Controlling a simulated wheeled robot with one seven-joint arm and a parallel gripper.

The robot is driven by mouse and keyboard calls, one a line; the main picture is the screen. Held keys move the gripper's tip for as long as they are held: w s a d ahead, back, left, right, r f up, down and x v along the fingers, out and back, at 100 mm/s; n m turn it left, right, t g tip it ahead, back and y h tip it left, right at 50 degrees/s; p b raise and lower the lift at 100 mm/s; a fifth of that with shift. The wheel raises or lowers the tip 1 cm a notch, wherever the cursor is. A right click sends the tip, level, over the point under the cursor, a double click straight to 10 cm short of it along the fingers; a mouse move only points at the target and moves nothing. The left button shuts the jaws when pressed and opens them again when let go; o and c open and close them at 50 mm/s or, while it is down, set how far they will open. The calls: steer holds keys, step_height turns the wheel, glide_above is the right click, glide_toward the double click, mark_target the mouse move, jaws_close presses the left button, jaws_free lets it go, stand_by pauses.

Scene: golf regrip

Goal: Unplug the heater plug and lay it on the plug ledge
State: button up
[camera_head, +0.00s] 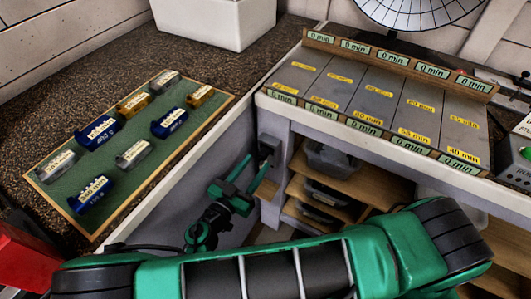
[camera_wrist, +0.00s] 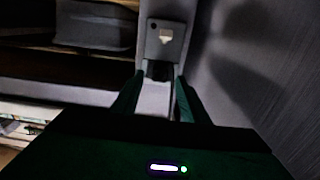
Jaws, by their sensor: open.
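A grey socket plate (camera_wrist: 166,40) with a pale patch and a dark dot is fixed to an upright post in the wrist view. A small dark block (camera_wrist: 160,70) sits just below it, likely the heater plug; whether it is plugged in cannot be told. In the head view a dark fitting (camera_head: 269,146) shows on the grey post under the bench corner. My gripper (camera_head: 259,173) is open just below and in front of this fitting. In the wrist view my gripper (camera_wrist: 157,82) has its green fingers apart, with the dark block beyond and between their tips.
A shelf unit (camera_head: 325,189) with grey bins stands under the bench, right of my gripper. A grey side panel (camera_head: 185,185) runs close on the left. Above are a green board (camera_head: 60,161) with several blue, gold and grey blocks and a labelled minute rack (camera_head: 345,104).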

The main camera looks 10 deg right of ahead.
mark_target(260, 157)
steer(key=shift+x, duration=2.05)
jaws_close()
steer(key=shift+s, duration=0.1)
steer(key=shift+v, duration=2.95)
